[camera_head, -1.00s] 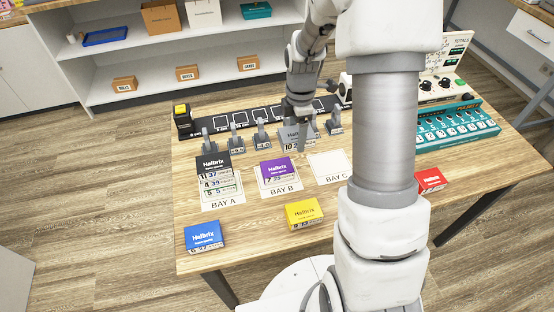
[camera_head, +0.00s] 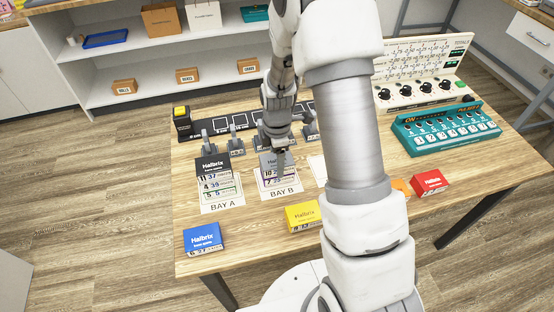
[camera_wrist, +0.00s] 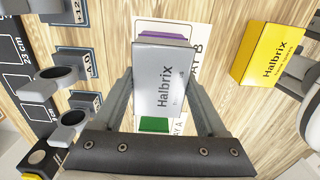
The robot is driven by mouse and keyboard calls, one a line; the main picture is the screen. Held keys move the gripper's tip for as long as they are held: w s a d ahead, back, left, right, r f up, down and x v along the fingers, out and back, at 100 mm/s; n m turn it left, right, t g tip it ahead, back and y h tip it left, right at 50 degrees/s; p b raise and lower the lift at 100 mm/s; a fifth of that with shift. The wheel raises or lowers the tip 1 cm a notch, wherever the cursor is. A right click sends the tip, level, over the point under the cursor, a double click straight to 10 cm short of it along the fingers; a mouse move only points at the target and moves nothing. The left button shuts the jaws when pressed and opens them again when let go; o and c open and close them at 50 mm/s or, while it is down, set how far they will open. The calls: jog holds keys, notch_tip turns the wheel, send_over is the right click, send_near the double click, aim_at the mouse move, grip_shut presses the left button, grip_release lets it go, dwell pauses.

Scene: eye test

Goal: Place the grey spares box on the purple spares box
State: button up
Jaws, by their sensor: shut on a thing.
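The grey spares box (camera_head: 268,161) is held over BAY B, and its top is also seen in the wrist view (camera_wrist: 160,82). My gripper (camera_head: 278,156) is shut on it, with one finger on each side in the wrist view (camera_wrist: 161,95). The purple spares box (camera_wrist: 162,37) shows as a strip past the grey box's upper edge in the wrist view. The grey box covers most of it. In the head view it is mostly hidden behind the grey box. I cannot tell whether the two boxes touch.
A stack with a black box (camera_head: 212,164) on top stands on BAY A, left. A yellow box (camera_head: 302,217) and a blue box (camera_head: 203,237) lie nearer the front edge. An orange box (camera_head: 402,187) and a red box (camera_head: 430,182) are right. Grey holders (camera_head: 236,146) stand behind.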

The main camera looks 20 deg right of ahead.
jog(key=shift+f, duration=0.2)
jog(key=o, duration=1.4)
jog(key=shift+r, duration=0.1)
jog(key=s+r+m+t+p, duration=0.1)
jog(key=s+r+m, duration=0.3)
jog(key=r, duration=0.8)
jog(key=s+r+m+t+p, duration=0.1)
jog(key=s+r+m, duration=0.2)
jog(key=r, duration=1)
jog(key=s+r+m+t, duration=0.1)
jog(key=s+r+m, duration=0.1)
jog(key=s+m, duration=0.1)
jog(key=s+r+m+t, duration=0.1)
jog(key=s+r+m, duration=0.1)
jog(key=s+m, duration=0.2)
jog(key=s+r+m+t, duration=0.1)
jog(key=s+r+m, duration=0.1)
jog(key=s+m, duration=0.2)
jog(key=shift+s+r+t, duration=0.15)
jog(key=shift+s+t, duration=0.15)
jog(key=shift+s, duration=0.95)
